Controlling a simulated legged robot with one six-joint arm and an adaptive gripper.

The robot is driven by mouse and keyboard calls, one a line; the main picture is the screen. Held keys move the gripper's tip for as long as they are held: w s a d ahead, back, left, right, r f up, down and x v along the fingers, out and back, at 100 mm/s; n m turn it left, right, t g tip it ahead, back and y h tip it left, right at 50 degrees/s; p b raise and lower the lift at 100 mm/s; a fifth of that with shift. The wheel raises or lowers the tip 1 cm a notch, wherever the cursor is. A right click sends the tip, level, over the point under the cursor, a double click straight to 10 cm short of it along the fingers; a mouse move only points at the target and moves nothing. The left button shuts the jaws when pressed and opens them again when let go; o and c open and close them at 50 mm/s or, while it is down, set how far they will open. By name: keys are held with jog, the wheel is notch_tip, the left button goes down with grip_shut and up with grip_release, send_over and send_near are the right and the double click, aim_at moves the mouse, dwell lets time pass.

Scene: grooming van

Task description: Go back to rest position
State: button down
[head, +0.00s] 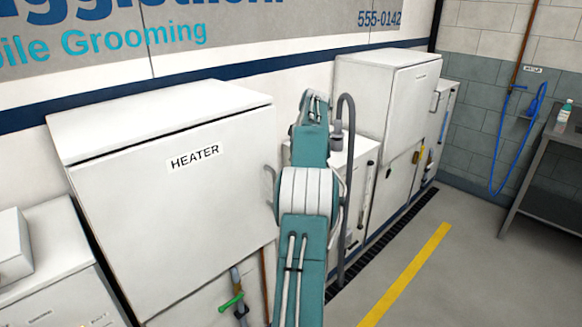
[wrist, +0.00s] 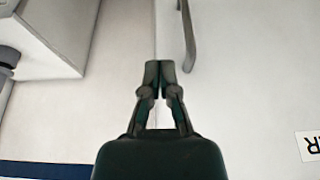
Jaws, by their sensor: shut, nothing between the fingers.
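My gripper (wrist: 160,72) shows in the wrist view with its two dark fingertips together and nothing between them. It is in front of white cabinet fronts, and I cannot tell how far from them. A grey curved door handle (wrist: 189,35) is just above and right of the fingertips in that view, apart from them in the picture. In the head view my teal and white arm reaches up the middle, and I cannot make out the fingers there.
The white HEATER cabinet (head: 165,215) stands left of my arm, its door looking closed. More white cabinets (head: 383,95) stand behind and right. A grey bench (head: 545,150) and a blue hose (head: 498,150) are at the far right. The floor by the yellow line (head: 405,275) is clear.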

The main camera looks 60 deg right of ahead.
aim_at(231, 150)
jog(key=w+a+r, duration=0.4)
jog(key=w+a, duration=0.1)
jog(key=a, duration=0.4)
jog(key=w+a+r, duration=0.4)
jog(key=w+a, duration=0.1)
jog(key=a, duration=0.3)
jog(key=w+a+r+n, duration=0.1)
jog(key=a, duration=0.8)
jog(key=w+a+r+n, duration=0.1)
jog(key=a+r, duration=0.1)
jog(key=a, duration=0.7)
jog(key=s+a+f, duration=0.3)
jog(key=s+a, duration=0.3)
jog(key=a, duration=0.3)
jog(key=s+a+f+n+t, duration=0.1)
jog(key=s+a+f, duration=0.3)
jog(key=a, duration=0.5)
jog(key=s+a+f+y, duration=0.1)
jog(key=s+a+f, duration=0.2)
jog(key=s+a, duration=0.4)
jog(key=a, duration=0.2)
jog(key=shift+s+a+f+n+t, duration=0.3)
jog(key=shift+s+a+n, duration=0.05)
jog(key=shift+s+n, duration=0.05)
